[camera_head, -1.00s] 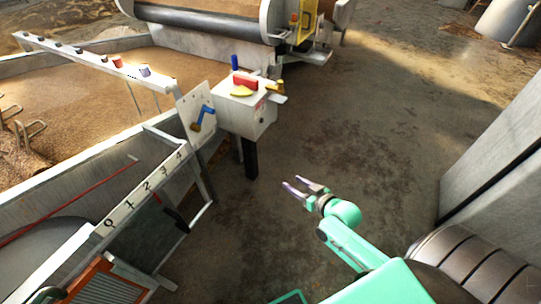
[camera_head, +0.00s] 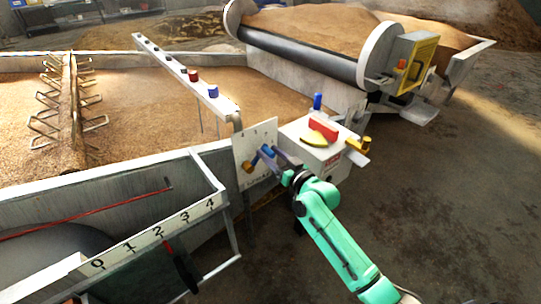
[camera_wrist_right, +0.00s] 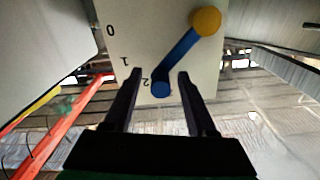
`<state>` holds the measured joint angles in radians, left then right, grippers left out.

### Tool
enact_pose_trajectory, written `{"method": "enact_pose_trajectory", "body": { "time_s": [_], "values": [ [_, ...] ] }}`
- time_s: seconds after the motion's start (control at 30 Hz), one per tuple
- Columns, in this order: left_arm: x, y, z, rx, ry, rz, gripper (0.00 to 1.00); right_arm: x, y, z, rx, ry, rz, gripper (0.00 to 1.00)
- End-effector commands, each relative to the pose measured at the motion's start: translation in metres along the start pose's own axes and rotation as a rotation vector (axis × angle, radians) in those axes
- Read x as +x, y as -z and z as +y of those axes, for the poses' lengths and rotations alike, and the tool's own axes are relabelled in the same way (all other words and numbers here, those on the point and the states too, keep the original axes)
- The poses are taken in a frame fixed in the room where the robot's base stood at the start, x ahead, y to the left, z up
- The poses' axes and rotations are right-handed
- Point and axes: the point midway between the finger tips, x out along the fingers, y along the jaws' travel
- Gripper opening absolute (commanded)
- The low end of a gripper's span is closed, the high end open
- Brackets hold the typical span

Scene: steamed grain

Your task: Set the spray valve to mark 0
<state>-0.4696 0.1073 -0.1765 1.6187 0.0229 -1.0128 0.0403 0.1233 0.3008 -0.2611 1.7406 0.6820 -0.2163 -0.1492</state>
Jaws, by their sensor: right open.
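The spray valve seems to be the blue lever (camera_wrist_right: 180,55) with a yellow round end (camera_wrist_right: 206,20) on a white panel (camera_wrist_right: 135,35) marked 0, 1 and 2 in the right wrist view. Its blue round end (camera_wrist_right: 160,89) is beside the 2. In the head view the lever (camera_head: 267,152) shows on the panel (camera_head: 257,137) left of the white box. My right gripper (camera_head: 278,162) is open in front of the panel. In the wrist view its fingers (camera_wrist_right: 158,78) stand on either side of the blue end, with gaps visible. My left gripper is not in view.
A white box (camera_head: 318,158) with red, yellow and blue parts stands right of the panel. A rail marked 0 to 4 (camera_head: 160,232) runs along the near left. A grain bed (camera_head: 130,105) lies behind. Open floor (camera_head: 450,190) is at right.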

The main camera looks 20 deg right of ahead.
Motion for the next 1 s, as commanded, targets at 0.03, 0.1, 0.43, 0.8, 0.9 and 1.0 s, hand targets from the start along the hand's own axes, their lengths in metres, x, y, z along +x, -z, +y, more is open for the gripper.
{"method": "enact_pose_trajectory", "body": {
  "time_s": [0.03, 0.1, 0.43, 0.8, 0.9, 1.0],
  "values": [
    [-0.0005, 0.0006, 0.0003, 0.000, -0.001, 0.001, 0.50, 0.0027, -0.0002, -0.0003, 0.000, 0.001, 0.000, 0.57],
    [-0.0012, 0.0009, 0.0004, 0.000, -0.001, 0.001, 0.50, 0.0035, -0.0003, -0.0004, 0.000, 0.001, -0.001, 0.57],
    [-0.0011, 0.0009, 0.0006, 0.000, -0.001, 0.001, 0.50, 0.0028, -0.0002, -0.0001, -0.001, 0.000, -0.001, 0.00],
    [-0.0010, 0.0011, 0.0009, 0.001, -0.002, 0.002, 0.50, 0.0024, -0.0014, 0.0007, -0.003, -0.001, -0.003, 0.00],
    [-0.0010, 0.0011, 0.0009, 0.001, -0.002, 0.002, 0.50, 0.0022, -0.0018, 0.0009, -0.003, -0.002, -0.004, 0.00],
    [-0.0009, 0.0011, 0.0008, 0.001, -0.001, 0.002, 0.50, 0.0021, -0.0022, 0.0012, -0.003, -0.002, -0.005, 0.00]
  ]
}}
